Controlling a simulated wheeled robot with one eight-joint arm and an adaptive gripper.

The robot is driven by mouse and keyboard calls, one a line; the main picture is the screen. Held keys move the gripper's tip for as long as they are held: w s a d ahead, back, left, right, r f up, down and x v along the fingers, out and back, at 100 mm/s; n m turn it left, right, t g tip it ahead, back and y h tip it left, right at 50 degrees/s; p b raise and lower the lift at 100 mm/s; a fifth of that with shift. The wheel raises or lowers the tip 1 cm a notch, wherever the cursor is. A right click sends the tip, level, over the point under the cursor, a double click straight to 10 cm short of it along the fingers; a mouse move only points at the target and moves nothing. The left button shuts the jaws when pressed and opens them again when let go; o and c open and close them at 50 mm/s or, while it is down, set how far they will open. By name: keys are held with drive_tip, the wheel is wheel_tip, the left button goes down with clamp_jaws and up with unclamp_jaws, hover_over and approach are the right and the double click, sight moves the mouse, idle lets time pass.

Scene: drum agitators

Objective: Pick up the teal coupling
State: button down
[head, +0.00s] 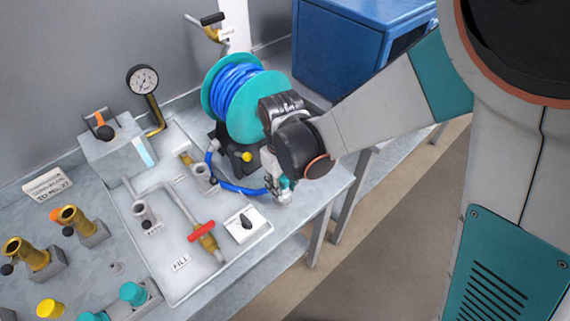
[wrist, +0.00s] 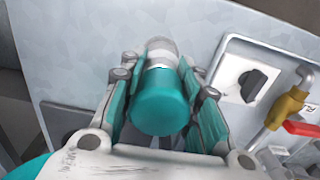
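The teal coupling (wrist: 160,104) sits between my gripper's two fingers in the wrist view, its teal end toward the camera and its silver collar at the fingertips. My gripper (wrist: 163,75) appears shut on it, with a finger close against each side. In the head view my gripper (head: 281,187) points down at the bench's front edge. A little of the coupling's teal (head: 285,183) shows there between the fingers, partly hidden. I cannot tell whether the coupling touches the bench or is just above it.
A blue hose (head: 240,188) curves along the bench close to my gripper, below a teal reel (head: 241,107). A panel with a black knob (head: 245,220), a FILL valve with a red handle (head: 201,231) and pipes lies to the left. Other teal caps (head: 132,293) stand at the front left.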

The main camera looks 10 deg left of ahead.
idle(0.3)
wheel_tip(320, 180, up, 20)
drive_tip(key=p, duration=1.3)
drive_tip(key=shift+p, duration=0.35)
